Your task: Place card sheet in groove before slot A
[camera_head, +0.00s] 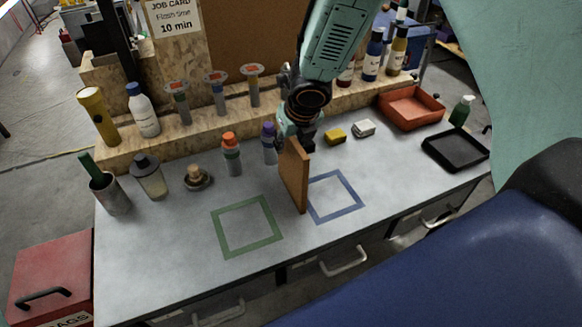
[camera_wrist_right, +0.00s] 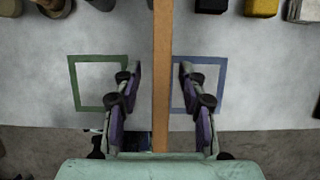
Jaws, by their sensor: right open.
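A white card sheet (camera_head: 175,16) reading "JOB CARD Flash time 10 min" stands upright at the back, above the wooden rack (camera_head: 125,150). Its top edge is cut off. No groove or label for slot A can be made out. My right gripper (camera_head: 298,135) is open at the upper end of an upright thin brown panel (camera_head: 296,180). The right wrist view shows its two fingers (camera_wrist_right: 158,75) on either side of the panel (camera_wrist_right: 162,40), with gaps on both sides. The panel stands between the green square outline (camera_head: 248,226) and the blue square outline (camera_head: 335,196). My left gripper is out of view.
Several bottles and jars stand along the rack and the left of the grey bench (camera_head: 180,255). A yellow block (camera_head: 335,136), a red tray (camera_head: 412,107) and a black tray (camera_head: 456,150) lie at the right. Both square outlines are empty.

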